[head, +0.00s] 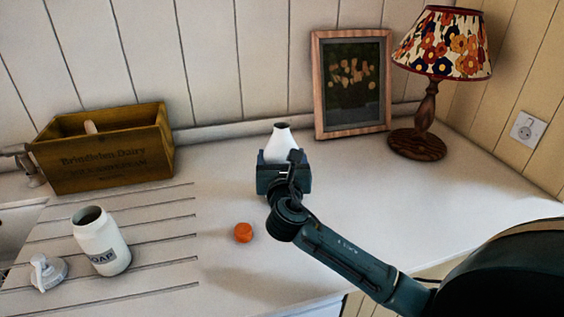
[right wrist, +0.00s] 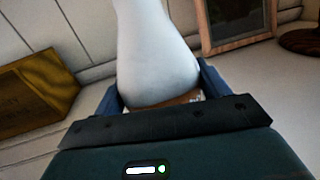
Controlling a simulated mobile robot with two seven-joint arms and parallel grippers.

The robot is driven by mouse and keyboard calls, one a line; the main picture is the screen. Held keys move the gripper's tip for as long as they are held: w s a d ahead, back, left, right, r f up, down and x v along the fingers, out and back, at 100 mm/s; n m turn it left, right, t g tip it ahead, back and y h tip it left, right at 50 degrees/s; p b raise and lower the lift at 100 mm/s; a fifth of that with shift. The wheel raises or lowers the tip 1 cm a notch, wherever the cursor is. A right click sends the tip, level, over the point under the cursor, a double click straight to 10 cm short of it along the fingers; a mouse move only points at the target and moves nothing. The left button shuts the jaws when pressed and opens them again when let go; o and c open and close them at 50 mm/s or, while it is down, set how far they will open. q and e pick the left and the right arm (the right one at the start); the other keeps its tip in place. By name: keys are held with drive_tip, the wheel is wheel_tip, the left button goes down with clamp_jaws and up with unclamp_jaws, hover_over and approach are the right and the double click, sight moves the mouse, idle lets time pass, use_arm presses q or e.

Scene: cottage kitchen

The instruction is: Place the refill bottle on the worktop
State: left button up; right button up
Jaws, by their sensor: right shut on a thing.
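The white refill bottle (head: 282,139) is upright, with its dark open mouth at the top. My right gripper (head: 284,170) is shut on it and hides its lower part in the head view. In the right wrist view the white bottle (right wrist: 156,55) stands between the two blue fingers of the gripper (right wrist: 160,105). The worktop (head: 360,215) is the pale surface around and below it. I cannot tell whether the bottle's base touches the worktop. My left gripper is not in view.
An open soap bottle (head: 103,245) stands on the grooved drainer at left, beside its pump top (head: 47,273). An orange cap (head: 243,232) lies on the worktop. A wooden crate (head: 105,160), picture frame (head: 352,127) and lamp (head: 424,115) stand at the back. The right worktop is clear.

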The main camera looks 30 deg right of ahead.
drive_tip(key=shift+f, duration=0.2)
drive_tip(key=shift+f, duration=0.1)
drive_tip(key=o, duration=1.2)
drive_tip(key=v, duration=1.2)
drive_tip(key=shift+b, duration=0.3)
drive_tip(key=shift+a, duration=0.1)
